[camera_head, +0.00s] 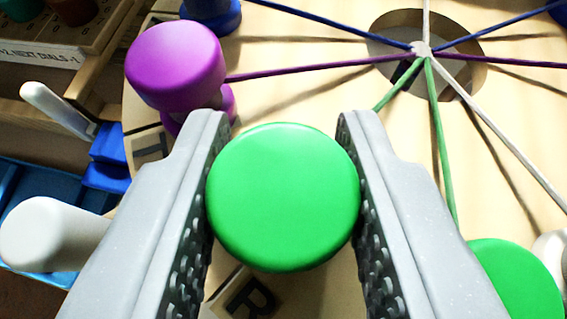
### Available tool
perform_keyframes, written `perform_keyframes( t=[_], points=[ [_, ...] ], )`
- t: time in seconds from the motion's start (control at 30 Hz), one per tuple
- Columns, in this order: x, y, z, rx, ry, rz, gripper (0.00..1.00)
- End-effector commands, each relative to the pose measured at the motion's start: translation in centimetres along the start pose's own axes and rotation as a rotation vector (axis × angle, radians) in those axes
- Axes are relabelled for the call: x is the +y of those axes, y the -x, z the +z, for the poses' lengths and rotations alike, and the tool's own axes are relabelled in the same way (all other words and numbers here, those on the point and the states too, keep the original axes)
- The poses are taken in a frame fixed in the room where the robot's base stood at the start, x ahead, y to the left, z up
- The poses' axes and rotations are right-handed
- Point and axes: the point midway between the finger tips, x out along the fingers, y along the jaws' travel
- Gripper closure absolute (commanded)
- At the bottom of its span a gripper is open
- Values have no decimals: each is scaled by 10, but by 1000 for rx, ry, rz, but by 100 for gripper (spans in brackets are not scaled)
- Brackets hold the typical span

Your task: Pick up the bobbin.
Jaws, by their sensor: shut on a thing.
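A green bobbin (283,197) with a round, flat-looking top sits between the two grey fingers of my gripper (283,190). The fingers press on its left and right sides, so my gripper is shut on it. Its lower part is hidden under its top, and I cannot tell whether it still touches the board. A second green bobbin (515,280) is at the lower right, partly behind my right finger. A purple bobbin (177,68) stands at the upper left, just beyond my left finger.
The round wooden board (310,95) has a hole (425,45) where blue, purple, green and white cords meet. A white bobbin (55,235) is at the left by a blue tray (28,185). A letter tile marked R (245,298) lies below the held bobbin. A blue bobbin (213,14) is at the top.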

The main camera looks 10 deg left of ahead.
Motion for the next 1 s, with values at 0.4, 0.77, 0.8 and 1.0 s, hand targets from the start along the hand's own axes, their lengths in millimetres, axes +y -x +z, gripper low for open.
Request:
perform_keyframes(
  t=[0.4,0.77,0.8,1.0],
  points=[
    [-9,32,-10,1,1,-1,93],
    [-25,76,8,1,1,1,93],
    [-27,82,12,-2,1,1,93],
    [-38,112,24,-1,0,1,93]
  ],
)
